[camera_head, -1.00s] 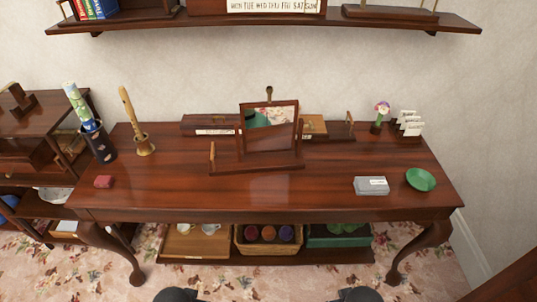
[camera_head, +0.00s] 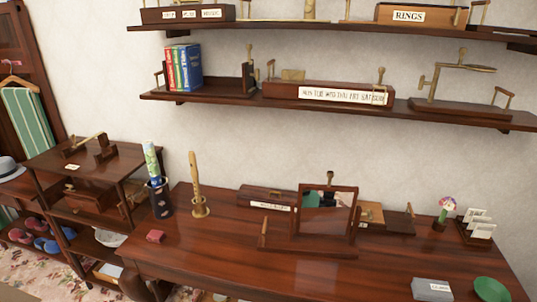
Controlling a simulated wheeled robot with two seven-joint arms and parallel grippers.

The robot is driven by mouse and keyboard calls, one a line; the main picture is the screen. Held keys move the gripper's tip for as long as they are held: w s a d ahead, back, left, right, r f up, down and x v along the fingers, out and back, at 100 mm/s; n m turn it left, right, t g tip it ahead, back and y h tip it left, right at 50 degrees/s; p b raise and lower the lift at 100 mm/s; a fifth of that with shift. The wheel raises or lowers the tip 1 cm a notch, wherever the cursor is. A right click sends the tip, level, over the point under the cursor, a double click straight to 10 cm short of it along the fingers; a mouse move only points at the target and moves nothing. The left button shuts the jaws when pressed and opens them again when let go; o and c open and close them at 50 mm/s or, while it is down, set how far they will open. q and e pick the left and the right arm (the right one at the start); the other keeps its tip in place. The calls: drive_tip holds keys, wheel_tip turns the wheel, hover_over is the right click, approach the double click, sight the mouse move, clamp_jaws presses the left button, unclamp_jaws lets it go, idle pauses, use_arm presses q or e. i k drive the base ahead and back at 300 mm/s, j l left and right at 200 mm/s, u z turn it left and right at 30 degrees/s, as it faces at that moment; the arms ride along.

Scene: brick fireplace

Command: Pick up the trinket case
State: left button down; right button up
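No label that I can read says trinket case, so I cannot tell which item it is. A small red box (camera_head: 155,236) lies near the left end of the dark wooden table (camera_head: 215,243). A grey box (camera_head: 431,289) with a white label, too small to read, lies near the front right of the table. A long wooden box (camera_head: 266,197) with a label stands at the back, partly hidden by the mirror. Neither of my grippers is in view.
A tilting mirror (camera_head: 328,212) stands mid-table. Wall shelves (camera_head: 225,92) hang above. A lower wooden stand (camera_head: 120,160) adjoins at left.

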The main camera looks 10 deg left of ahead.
sight(156, 236)
drive_tip(key=u, duration=1.3)
